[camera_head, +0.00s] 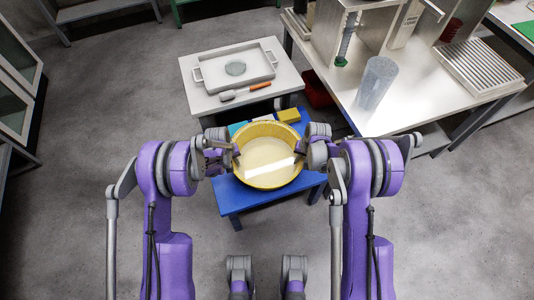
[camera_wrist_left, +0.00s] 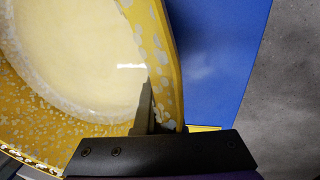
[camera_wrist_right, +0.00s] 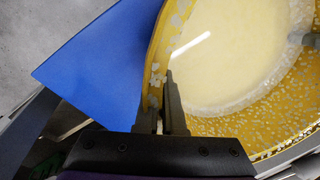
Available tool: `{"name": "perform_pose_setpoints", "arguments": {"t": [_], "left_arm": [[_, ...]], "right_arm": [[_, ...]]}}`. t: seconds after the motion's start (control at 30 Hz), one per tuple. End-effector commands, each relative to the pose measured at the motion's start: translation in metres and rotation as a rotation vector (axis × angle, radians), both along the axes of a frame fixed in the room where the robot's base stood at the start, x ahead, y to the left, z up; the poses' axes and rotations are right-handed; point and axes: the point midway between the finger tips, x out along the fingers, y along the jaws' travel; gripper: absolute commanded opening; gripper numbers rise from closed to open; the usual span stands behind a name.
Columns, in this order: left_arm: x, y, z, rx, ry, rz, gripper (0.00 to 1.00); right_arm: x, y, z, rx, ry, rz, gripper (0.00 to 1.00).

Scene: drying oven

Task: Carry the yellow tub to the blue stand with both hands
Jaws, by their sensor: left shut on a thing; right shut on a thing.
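The yellow tub (camera_head: 268,158) is round and speckled, with pale contents. It is over the blue stand (camera_head: 235,198) in the head view; I cannot tell whether it touches the stand's top. My left gripper (camera_head: 232,154) is shut on the tub's left rim, and the rim runs between its fingers in the left wrist view (camera_wrist_left: 165,110). My right gripper (camera_head: 302,153) is shut on the right rim, which also shows in the right wrist view (camera_wrist_right: 158,95). The blue stand shows beside the tub in both wrist views. The tub hides part of the stand's top.
A white table (camera_head: 205,101) behind holds a handled tray (camera_head: 207,81) and an orange-handled tool (camera_head: 258,87). A yellow block (camera_head: 288,115) lies just behind the tub. A bench with a clear cylinder (camera_head: 376,83) stands at the right. Floor at the left is clear.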

Motion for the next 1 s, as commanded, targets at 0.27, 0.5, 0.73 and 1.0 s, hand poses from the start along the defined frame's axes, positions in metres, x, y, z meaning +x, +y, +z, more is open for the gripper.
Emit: {"name": "perform_pose_setpoints", "arguments": {"t": [0.27, 0.5, 0.73, 1.0], "left_arm": [[0.001, 0.004, -0.014, 0.006, -0.002, 0.004, 0.08], [0.0, 0.002, -0.013, 0.003, -0.001, 0.002, 0.36], [0.0, 0.001, -0.012, 0.001, 0.0, 0.001, 0.36], [0.0, 0.001, -0.006, 0.001, 0.0, 0.001, 0.36]], "right_arm": [[0.0, -0.003, -0.013, -0.005, 0.001, -0.001, 0.08], [0.0, -0.002, -0.013, -0.003, 0.001, -0.001, 0.36], [0.0, -0.001, -0.012, -0.001, 0.0, 0.0, 0.36], [0.0, 0.0, -0.012, 0.0, 0.0, 0.0, 0.36]]}}
